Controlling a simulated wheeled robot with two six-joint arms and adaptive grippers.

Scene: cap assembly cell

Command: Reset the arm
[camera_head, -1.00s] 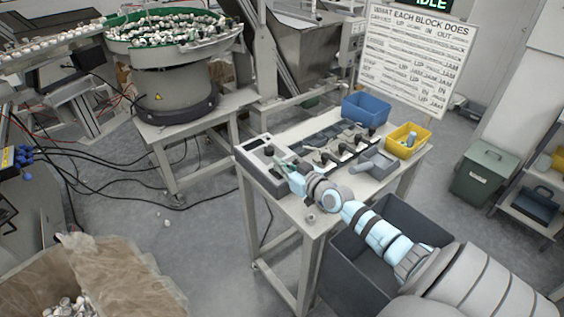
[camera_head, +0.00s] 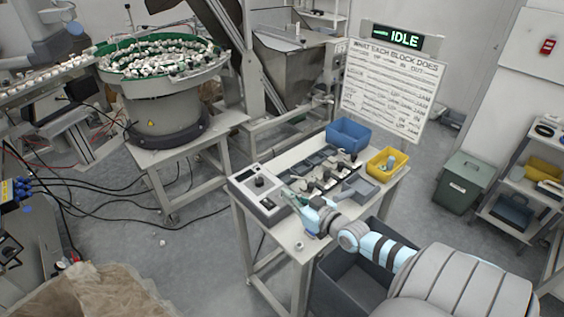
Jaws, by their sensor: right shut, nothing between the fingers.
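My right arm comes in from the lower right, over the front edge of the small work table (camera_head: 278,236). My right gripper (camera_head: 287,193) is shut and empty. It hangs beside the grey control box (camera_head: 243,182) with a black knob, at the table's left end. From this view I cannot tell whether it touches the box. A row of black-knobbed blocks (camera_head: 327,174) stands on the table behind and right of the gripper. My left gripper is not in view.
A blue bin (camera_head: 348,134) and a yellow bin (camera_head: 387,163) stand at the table's back right, near a grey tray (camera_head: 361,187). A dark bin (camera_head: 345,284) is under my arm. A sign board (camera_head: 390,95) with a lit IDLE display (camera_head: 404,38) stands behind. A bowl feeder (camera_head: 160,90) is at the left.

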